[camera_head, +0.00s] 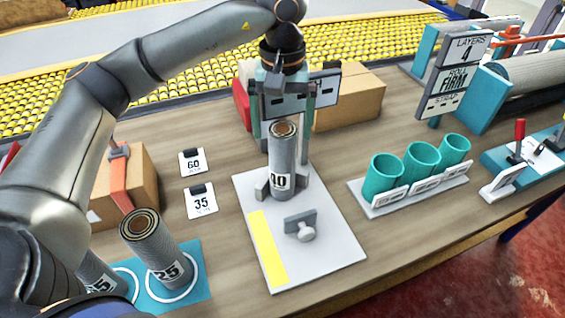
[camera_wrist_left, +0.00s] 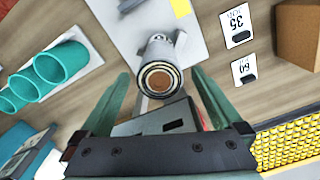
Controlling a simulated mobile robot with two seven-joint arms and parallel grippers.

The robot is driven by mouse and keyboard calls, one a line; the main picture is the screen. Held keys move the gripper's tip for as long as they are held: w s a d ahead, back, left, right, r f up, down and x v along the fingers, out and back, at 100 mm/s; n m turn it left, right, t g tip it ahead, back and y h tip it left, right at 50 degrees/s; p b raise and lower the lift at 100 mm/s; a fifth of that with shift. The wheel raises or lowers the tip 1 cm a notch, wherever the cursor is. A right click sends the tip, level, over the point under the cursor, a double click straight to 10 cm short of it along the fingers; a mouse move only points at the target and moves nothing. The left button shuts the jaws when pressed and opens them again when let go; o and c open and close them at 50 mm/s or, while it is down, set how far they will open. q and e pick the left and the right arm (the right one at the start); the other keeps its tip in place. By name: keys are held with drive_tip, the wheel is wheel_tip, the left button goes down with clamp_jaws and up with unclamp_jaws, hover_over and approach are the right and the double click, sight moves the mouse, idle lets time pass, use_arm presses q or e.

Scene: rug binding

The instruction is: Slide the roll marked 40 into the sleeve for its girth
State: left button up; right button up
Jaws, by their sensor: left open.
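The roll marked 40 (camera_head: 283,165) is a grey cylinder standing upright on a white board (camera_head: 335,245), beside small grey blocks. Its coiled top end shows in the left wrist view (camera_wrist_left: 160,78). My left gripper (camera_head: 287,112) is open; its two teal fingers point down around and behind the roll's top. In the left wrist view the fingers (camera_wrist_left: 160,85) are on either side of the roll with gaps, not touching it. Three teal sleeves (camera_head: 421,160) stand in a row on a white base with labels too small to read. My right gripper is not in view.
A roll marked 25 (camera_head: 156,250) and another partly hidden roll (camera_head: 98,275) stand on a blue mat at front left. Cards reading 60 (camera_head: 192,162) and 35 (camera_head: 201,201) lie on the table. A grey-handled tool (camera_head: 300,226) sits on the board. Boxes (camera_head: 348,97) stand behind.

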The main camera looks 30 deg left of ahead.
use_arm(q)
drive_tip(key=shift+c, duration=0.2)
clamp_jaws()
idle(0.6)
